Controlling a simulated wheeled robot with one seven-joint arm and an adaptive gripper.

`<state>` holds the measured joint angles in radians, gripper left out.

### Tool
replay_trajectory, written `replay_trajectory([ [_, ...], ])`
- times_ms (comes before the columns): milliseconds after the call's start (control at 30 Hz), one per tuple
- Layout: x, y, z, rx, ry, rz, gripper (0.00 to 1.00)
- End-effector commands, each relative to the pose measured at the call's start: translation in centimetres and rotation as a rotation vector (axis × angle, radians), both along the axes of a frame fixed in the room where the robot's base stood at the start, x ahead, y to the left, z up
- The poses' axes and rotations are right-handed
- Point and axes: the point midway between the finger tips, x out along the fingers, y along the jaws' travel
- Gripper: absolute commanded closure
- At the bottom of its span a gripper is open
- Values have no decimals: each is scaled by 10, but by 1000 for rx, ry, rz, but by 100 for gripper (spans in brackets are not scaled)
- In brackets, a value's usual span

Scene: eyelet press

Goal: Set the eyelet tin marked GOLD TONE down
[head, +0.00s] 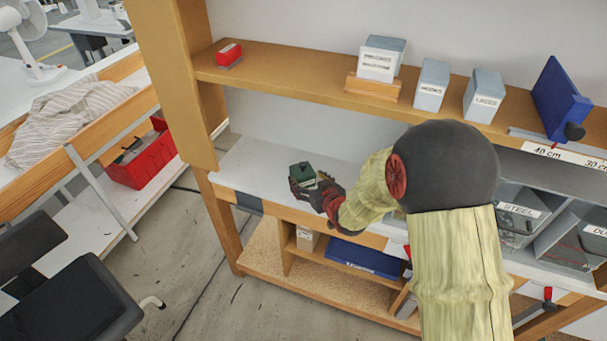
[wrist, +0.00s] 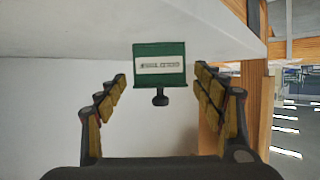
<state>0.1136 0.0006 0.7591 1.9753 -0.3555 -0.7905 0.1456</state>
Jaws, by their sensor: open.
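A small dark green tin (head: 303,172) with a knob on its lid stands upright on the white worktop (head: 256,170), near its left end. In the wrist view, which appears upside down, the green tin (wrist: 160,52) shows a white label whose print I cannot read, and its base meets the white surface. My gripper (head: 310,185) is open at the tin. In the wrist view the fingers of my gripper (wrist: 160,78) lie left and right of the tin, with a visible gap on both sides.
A wooden shelf (head: 275,73) above carries a red box (head: 228,55), labelled grey boxes (head: 432,85) and a blue item (head: 560,97). Grey bins (head: 520,210) stand right, one marked STEEL. A blue box (head: 363,257) lies below. The worktop just left of the tin is clear.

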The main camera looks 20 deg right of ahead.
Motion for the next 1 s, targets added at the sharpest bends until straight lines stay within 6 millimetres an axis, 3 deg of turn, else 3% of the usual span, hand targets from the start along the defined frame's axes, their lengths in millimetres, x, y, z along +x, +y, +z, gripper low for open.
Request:
replay_trajectory([
  [300,-53,-9,24,0,0,-2,32],
  [567,-66,-13,37,-14,12,-11,32],
  [767,-81,-28,88,-86,117,-83,32],
  [867,-106,-34,119,-113,199,-130,32],
  [1000,-156,-35,157,-122,320,-179,32],
])
